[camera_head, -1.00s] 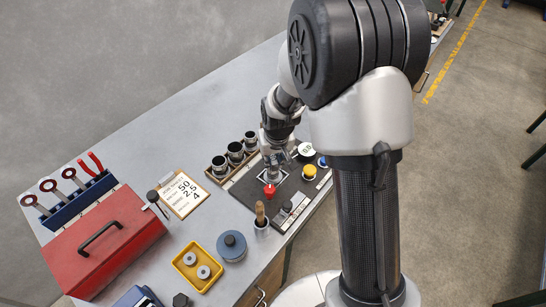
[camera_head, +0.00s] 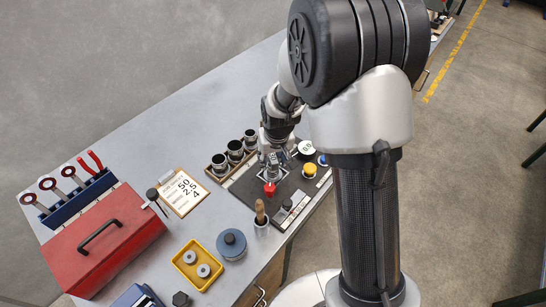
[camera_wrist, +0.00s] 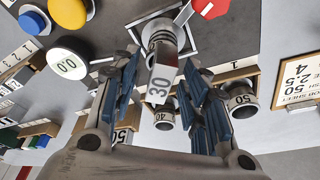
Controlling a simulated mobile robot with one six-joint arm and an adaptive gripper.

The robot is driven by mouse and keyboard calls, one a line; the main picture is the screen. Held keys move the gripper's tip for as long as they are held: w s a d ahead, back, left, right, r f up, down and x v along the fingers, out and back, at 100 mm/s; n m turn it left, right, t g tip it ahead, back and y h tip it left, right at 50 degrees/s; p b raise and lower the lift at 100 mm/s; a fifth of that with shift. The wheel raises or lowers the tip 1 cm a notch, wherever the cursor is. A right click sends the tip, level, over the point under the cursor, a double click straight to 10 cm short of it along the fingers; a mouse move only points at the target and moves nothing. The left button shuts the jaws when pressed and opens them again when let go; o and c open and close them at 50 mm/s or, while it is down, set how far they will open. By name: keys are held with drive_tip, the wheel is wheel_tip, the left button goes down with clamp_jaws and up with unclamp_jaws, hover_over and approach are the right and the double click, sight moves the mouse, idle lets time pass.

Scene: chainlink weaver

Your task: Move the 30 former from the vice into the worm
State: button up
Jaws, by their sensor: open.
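The 30 former (camera_wrist: 160,80) is a silver cylinder with a flat face marked 30. In the wrist view it stands between the two fingers of my gripper (camera_wrist: 160,103), which is open with gaps on both sides. Its far end is at a square-framed seat (camera_wrist: 188,42) in the dark panel; I cannot tell whether this is the vice or the worm. In the head view my gripper (camera_head: 274,160) is over this seat, behind the red button (camera_head: 269,189), and largely hides the former.
A rack (camera_head: 212,174) of dark-topped formers stands left of the gripper. A yellow button (camera_head: 309,170), a round 0.0 dial (camera_head: 306,148) and a brush pot (camera_head: 262,228) are close by.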

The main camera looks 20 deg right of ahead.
drive_tip(key=v, duration=1.2)
drive_tip(key=s+r, duration=0.5)
drive_tip(key=s, duration=0.7)
drive_tip(key=s+r+t, duration=0.1)
drive_tip(key=s+r, duration=0.5)
drive_tip(key=s, duration=0.6)
drive_tip(key=shift+s+t, duration=0.3)
